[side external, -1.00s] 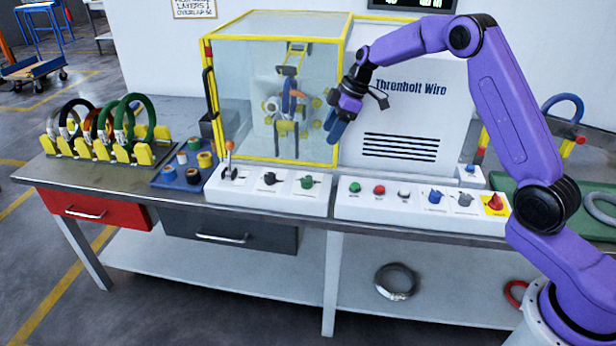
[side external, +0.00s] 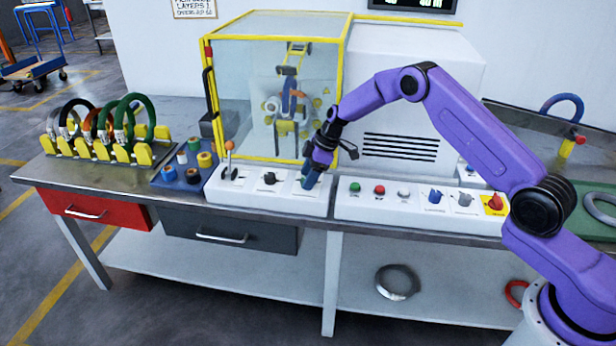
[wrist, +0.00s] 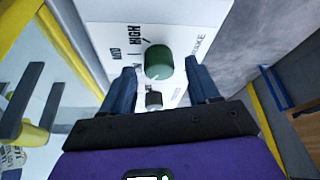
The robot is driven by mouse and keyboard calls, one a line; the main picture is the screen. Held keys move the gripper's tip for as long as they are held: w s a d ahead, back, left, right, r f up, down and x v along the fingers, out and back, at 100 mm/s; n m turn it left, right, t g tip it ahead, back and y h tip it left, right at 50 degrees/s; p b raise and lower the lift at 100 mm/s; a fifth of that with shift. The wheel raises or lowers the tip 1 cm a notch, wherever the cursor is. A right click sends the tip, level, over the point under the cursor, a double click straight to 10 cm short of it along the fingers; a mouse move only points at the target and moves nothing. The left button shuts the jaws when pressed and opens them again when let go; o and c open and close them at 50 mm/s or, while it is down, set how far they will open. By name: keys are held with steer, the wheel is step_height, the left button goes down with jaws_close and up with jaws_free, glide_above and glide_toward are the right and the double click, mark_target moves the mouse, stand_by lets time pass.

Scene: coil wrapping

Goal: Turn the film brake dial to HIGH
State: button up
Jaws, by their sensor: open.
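The film brake dial is a green knob (wrist: 158,62) on a white panel, with the words MID and HIGH printed beside it in the wrist view. My gripper (wrist: 162,82) is open, with one blue finger on each side of the green knob. Whether the fingers touch the knob I cannot tell. In the side view my gripper (side external: 309,183) is down at the right end of the left white control box (side external: 270,203) and hides the green knob there. The knob's pointer setting is not clear.
A black knob (side external: 269,178) and an orange-tipped lever (side external: 228,160) stand to the left on the same box. The yellow-framed glass enclosure (side external: 343,70) rises close behind. Another control box (side external: 420,212) with buttons and knobs is to the right.

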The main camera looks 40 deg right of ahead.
steer(key=shift+w+a+f, duration=0.1)
steer(key=shift+a+f, duration=0.05)
steer(key=shift+f, duration=0.25)
steer(key=c, duration=1)
